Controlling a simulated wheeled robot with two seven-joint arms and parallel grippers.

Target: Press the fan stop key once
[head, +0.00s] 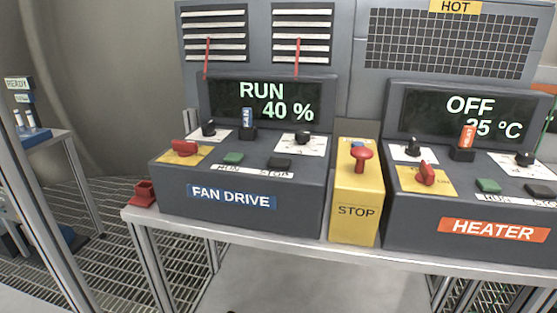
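The fan drive box (175,200) stands on the bench at centre left, with a blue FAN DRIVE label. Its display (265,104) reads RUN and 40 %. On its sloped top, a green key (233,158) sits left of a black key (281,163). White labels in front of them are partly hidden; the right one, below the black key, appears to read STOP. Neither of my grippers is in view.
A yellow STOP box (356,211) with a red mushroom knob (361,155) stands right of the fan drive. The heater box (410,220) is further right; its display (470,117) reads OFF, 25 °C. A red-handled knob (185,147) and other knobs surround the keys.

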